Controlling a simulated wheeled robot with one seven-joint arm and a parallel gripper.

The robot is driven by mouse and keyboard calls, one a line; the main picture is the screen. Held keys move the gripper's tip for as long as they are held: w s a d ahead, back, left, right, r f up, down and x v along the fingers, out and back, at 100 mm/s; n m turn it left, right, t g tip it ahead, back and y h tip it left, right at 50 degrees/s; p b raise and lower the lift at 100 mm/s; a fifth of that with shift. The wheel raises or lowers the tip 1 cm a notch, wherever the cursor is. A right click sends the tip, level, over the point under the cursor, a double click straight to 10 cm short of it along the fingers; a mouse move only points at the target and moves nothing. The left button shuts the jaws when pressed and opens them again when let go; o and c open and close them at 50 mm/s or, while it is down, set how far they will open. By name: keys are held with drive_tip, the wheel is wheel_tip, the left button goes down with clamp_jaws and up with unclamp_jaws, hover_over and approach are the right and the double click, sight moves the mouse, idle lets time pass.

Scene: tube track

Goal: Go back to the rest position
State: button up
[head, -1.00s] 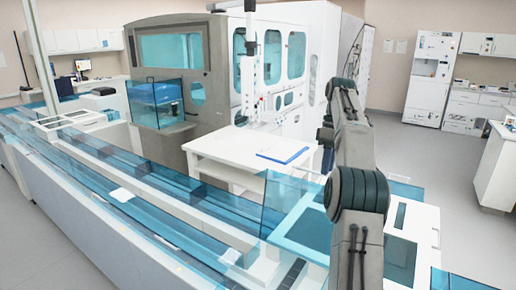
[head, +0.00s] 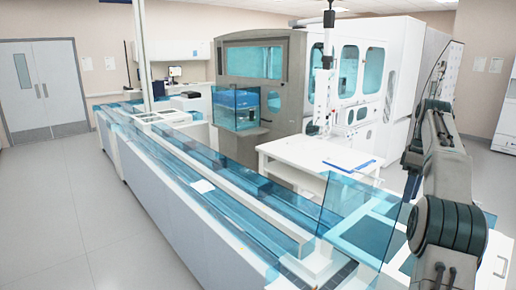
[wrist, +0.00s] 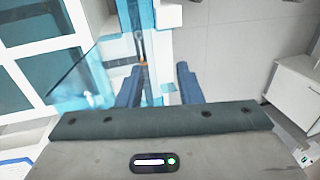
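My gripper (wrist: 159,84) shows in the wrist view with its two dark blue fingers apart. Nothing is clasped between the fingertips. A thin, clear tube-like shape with an orange spot (wrist: 141,62) shows beyond the left finger, over a blue strip; I cannot tell exactly what it is. In the head view my arm rises at the right edge, and its gripper end is out of sight. The tube track (head: 207,187), with blue clear covers, runs from the front middle to the back left.
A grey and white analyser (head: 262,62) stands behind the track. A white table (head: 292,150) with a blue-edged clipboard (head: 348,161) is beside it. A clear blue panel (head: 350,205) stands left of my arm. The floor (head: 50,215) left of the track is clear, up to a double door (head: 44,88).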

drive_tip(key=s+a+f+m+t+h+b, duration=0.15)
drive_tip(key=s+a, duration=0.25)
drive_tip(key=a, duration=0.4)
drive_tip(key=s+a+m+t+b, duration=0.1)
drive_tip(key=s+a+m+b, duration=0.15)
drive_tip(key=s+a, duration=0.45)
drive_tip(key=s+a+f+m+t+b, duration=0.1)
drive_tip(key=s+a+f+m, duration=0.1)
drive_tip(key=s+a+f, duration=0.3)
drive_tip(key=s+a+f+m+t+b, duration=0.1)
drive_tip(key=s+a+f, duration=0.4)
drive_tip(key=s+f, duration=0.5)
drive_tip(key=shift+s+a+f+m+t, duration=0.25)
drive_tip(key=shift+s+f+m+t, duration=0.2)
drive_tip(key=shift+s, duration=0.65)
